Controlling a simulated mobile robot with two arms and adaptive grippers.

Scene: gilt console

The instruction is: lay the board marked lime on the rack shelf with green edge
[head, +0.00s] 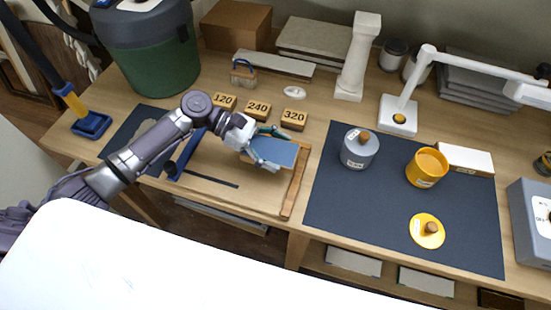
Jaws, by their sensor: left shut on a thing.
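My left gripper (259,145) reaches over the wooden bench and is shut on a flat blue piece (277,152). The piece is above or on a pale wooden work area; I cannot tell whether it touches it. No lime mark is legible on it or on any board in view. Pale flat boards lie low under the bench front, one (353,261) and another beside it (427,282). I cannot make out a rack shelf with a green edge. My right gripper is out of view.
A dark mat (330,215) holds a grey lidded pot (360,149), a yellow pot (426,168) and a yellow lid (427,231). Blocks marked 120, 240 and 320 (294,119) stand behind the gripper. A white lamp (398,115) and a white column (357,60) rise behind.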

